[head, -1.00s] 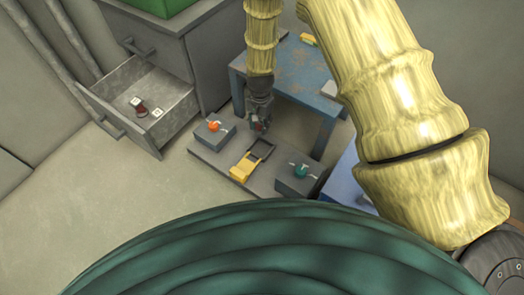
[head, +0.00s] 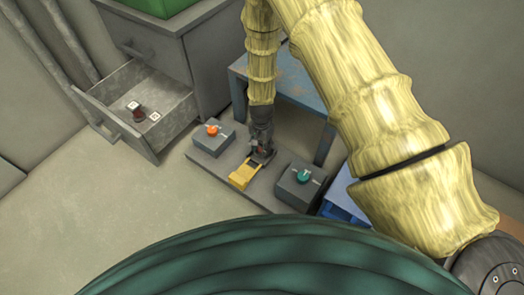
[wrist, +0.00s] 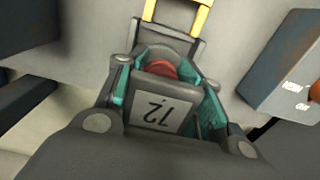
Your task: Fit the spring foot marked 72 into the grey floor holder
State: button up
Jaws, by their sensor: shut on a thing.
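My gripper (head: 262,150) points down over the floor plate and is shut on the spring foot. In the wrist view the foot (wrist: 160,105) shows a grey face marked 72, upside down, between teal finger pads. A red part shows just beyond that face. The grey floor holder (wrist: 182,48) shows beyond the foot, with a yellow lever at its far end. In the head view the yellow lever (head: 242,175) lies flat beside the gripper, which mostly hides the holder. I cannot tell whether the foot touches the holder or is inside it.
A grey block with an orange knob (head: 212,130) stands left of the gripper, and one with a green knob (head: 303,176) stands right. An open drawer (head: 150,95) with small parts is at the left. A blue table (head: 300,85) stands behind. Floor at left is clear.

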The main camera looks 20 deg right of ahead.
jog(key=shift+f, duration=1.1)
jog(key=shift+f, duration=0.3)
jog(key=o, duration=1.3)
notch_tip(320, 180, up, 13)
jog(key=p, duration=0.6)
jog(key=shift+f, duration=0.15)
